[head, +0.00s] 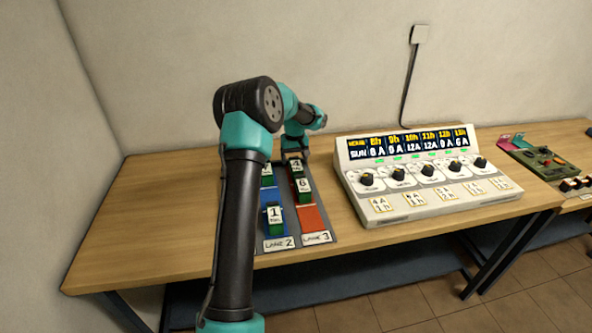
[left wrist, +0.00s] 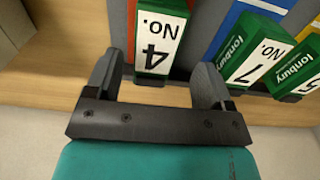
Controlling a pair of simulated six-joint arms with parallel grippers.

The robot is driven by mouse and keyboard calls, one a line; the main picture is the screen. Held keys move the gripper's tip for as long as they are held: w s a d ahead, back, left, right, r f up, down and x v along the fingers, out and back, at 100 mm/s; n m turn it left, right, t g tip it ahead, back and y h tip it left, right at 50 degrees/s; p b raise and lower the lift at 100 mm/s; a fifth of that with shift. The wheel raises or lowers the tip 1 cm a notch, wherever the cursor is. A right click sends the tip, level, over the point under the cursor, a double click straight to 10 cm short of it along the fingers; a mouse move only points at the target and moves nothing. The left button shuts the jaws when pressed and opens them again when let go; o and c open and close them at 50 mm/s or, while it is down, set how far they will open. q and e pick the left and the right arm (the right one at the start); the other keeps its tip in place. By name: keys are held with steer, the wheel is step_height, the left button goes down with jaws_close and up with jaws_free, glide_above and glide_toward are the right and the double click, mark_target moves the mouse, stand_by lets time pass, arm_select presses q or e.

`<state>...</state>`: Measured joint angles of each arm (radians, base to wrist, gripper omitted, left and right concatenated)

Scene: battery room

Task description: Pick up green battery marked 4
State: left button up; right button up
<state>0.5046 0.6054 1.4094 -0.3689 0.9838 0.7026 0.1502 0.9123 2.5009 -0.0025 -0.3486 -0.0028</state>
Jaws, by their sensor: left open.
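The green battery marked 4 (left wrist: 158,38) shows in the left wrist view, with a white label reading "No. 4" upside down. It stands by a red strip. My left gripper (left wrist: 157,80) is open, one finger on each side of the battery's near end, with a gap on both sides. In the head view my left gripper (head: 294,147) is at the far end of the red lane, just behind a green battery (head: 300,165) whose number is hard to read. My right gripper is not in view.
Green batteries marked 7 (left wrist: 256,55) and 5 (left wrist: 300,65) stand close to the right finger in the wrist view. Batteries marked 6 (head: 303,186) and 1 (head: 275,215) sit nearer on the rack (head: 326,243). A white control console (head: 420,205) stands to the right. The table's left (head: 150,220) is clear.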

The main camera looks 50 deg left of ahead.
mark_target(296, 163)
arm_select(q)
steer(key=f, duration=0.5)
steer(key=shift+w+d, duration=0.15)
steer(key=shift+w, duration=0.15)
steer(key=c, duration=1.4)
steer(key=shift+r, duration=0.15)
step_height(296, 163, up, 10)
steer(key=shift+f, duration=0.1)
stand_by(0.4)
